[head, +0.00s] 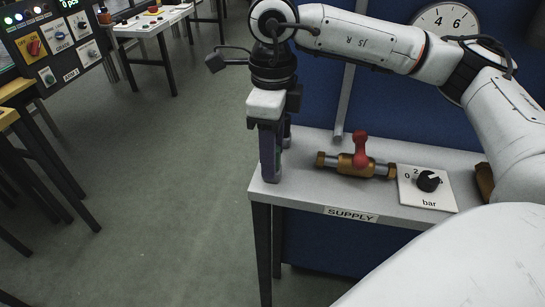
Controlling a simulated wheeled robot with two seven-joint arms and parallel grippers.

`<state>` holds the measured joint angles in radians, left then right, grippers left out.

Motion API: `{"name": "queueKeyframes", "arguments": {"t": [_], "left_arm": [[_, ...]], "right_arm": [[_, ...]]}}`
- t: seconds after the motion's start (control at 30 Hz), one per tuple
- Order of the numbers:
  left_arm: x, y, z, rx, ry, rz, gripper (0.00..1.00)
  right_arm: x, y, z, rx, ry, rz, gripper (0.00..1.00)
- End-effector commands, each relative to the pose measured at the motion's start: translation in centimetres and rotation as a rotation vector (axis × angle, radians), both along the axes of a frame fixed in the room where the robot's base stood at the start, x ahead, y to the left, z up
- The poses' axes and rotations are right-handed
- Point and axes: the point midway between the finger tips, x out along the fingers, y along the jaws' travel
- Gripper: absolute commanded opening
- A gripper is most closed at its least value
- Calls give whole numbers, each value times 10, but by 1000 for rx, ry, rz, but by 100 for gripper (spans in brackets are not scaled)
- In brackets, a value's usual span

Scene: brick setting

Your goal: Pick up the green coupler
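I cannot make out a green coupler in the head view. My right gripper (280,164) points down over the left end of the grey supply bench (300,183). Its two dark fingers stand apart, one nearer and one farther, with the fingertips close to the bench top. I see nothing between them, but the near finger hides part of the bench behind it. My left gripper is not in view.
A brass valve with a red handle (360,152) lies on the bench right of my gripper. Beside it is a plate with a black knob (428,181) marked bar. A control panel (55,45) stands at upper left. Grey floor (170,190) is clear left of the bench.

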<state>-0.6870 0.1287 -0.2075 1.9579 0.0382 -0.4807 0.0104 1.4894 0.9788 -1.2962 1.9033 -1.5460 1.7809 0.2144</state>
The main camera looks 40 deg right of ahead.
Motion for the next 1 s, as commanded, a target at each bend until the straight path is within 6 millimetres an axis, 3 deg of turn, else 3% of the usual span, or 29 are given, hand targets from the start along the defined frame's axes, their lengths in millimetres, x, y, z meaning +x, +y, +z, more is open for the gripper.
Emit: {"name": "queueKeyframes", "arguments": {"t": [0.03,0.27,0.57,1.0], "left_arm": [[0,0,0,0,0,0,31],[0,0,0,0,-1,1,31],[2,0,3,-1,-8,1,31],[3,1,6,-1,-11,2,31]], "right_arm": [[0,0,0,0,0,0,37],[0,0,0,0,0,0,0],[1,0,6,1,-2,-1,0],[1,1,86,1,-3,1,0]]}}
